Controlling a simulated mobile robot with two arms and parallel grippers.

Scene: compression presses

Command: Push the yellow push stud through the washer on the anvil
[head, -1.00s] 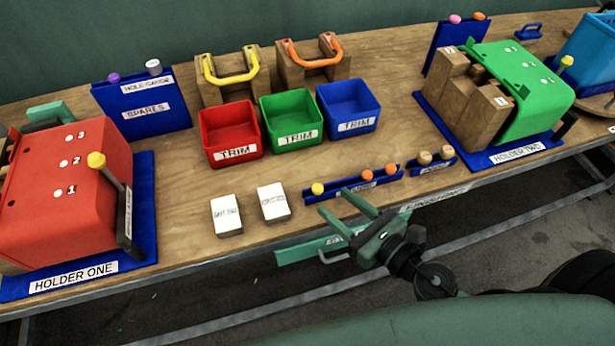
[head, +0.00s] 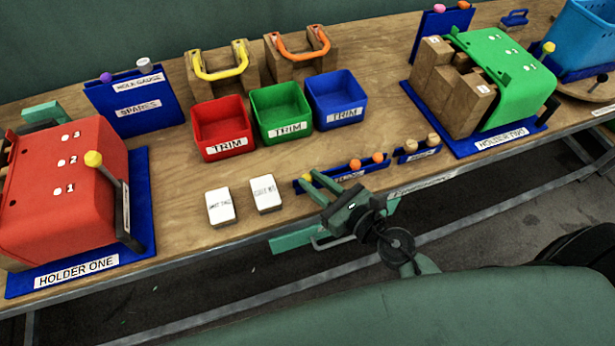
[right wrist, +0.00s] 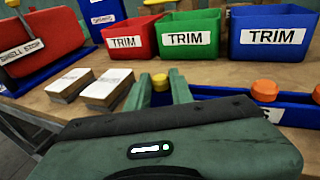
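The yellow push stud (head: 306,177) stands at the left end of a small blue rack (head: 345,178) near the table's front edge. My right gripper (head: 316,181) reaches in from the front, its fingertips at the stud. In the right wrist view, the yellow stud (right wrist: 160,84) shows between the two green fingers, which are apart. I cannot tell whether they touch it. The washer and the anvil cannot be made out. My left gripper is not in view.
Two white-topped blocks (head: 220,206) lie left of the gripper. Red (head: 222,128), green (head: 280,112) and blue (head: 336,99) TRIM bins stand behind. Red HOLDER ONE (head: 65,195) is left; green HOLDER TWO (head: 500,75) is right.

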